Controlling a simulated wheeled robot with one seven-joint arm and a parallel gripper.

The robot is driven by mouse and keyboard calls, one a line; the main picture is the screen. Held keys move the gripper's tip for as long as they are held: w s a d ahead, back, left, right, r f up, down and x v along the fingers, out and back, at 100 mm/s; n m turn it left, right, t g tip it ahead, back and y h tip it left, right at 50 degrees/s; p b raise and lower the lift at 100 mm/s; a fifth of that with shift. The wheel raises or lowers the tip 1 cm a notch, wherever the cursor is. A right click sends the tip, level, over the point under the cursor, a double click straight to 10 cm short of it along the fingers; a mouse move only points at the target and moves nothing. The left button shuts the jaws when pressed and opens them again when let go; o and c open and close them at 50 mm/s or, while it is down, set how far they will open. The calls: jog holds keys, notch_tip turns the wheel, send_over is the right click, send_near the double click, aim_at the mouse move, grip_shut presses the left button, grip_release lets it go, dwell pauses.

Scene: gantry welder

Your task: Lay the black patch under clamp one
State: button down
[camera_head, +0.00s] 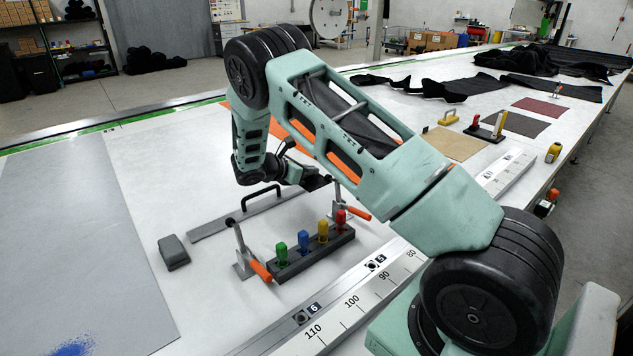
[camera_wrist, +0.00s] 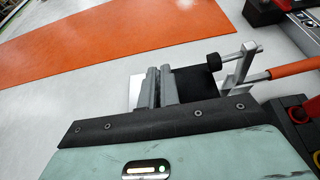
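The black patch (camera_wrist: 192,84) lies flat at my fingertips in the wrist view. Its far right corner is by the black pad of a toggle clamp (camera_wrist: 240,68) with an orange handle. The pad appears raised; whether the patch is directly beneath it is hard to tell. My gripper (camera_wrist: 158,86) has its two grey fingers close together at the patch's left edge and looks shut on it. In the head view my gripper (camera_head: 300,174) is low over the table, by the farther clamp (camera_head: 345,200); the patch (camera_head: 317,183) shows only as a dark sliver. No clamp number is readable.
A second clamp (camera_head: 246,258) stands nearer. Between the clamps is a dark rack (camera_head: 312,256) of coloured-handled tools. A handled bar (camera_head: 245,214) and a grey block (camera_head: 173,251) lie to the left. An orange sheet (camera_wrist: 105,40) lies beyond; white table around it is bare.

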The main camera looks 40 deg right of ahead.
aim_at(317, 197)
jog(key=d, duration=0.1)
jog(key=d+p, duration=0.1)
jog(key=d, duration=0.1)
jog(key=shift+s+f, duration=0.15)
jog(key=shift+f, duration=0.05)
notch_tip(317, 197, down, 2)
jog(key=shift+a+f, duration=0.1)
notch_tip(317, 197, down, 4)
jog(key=shift+f+p, duration=0.1)
jog(key=shift+p, duration=0.85)
jog(key=shift+f, duration=0.1)
jog(key=shift+f, duration=0.1)
jog(key=shift+f+b, duration=0.5)
jog(key=shift+b, duration=0.15)
jog(key=c, duration=1.6)
grip_release()
jog(key=shift+c, duration=0.2)
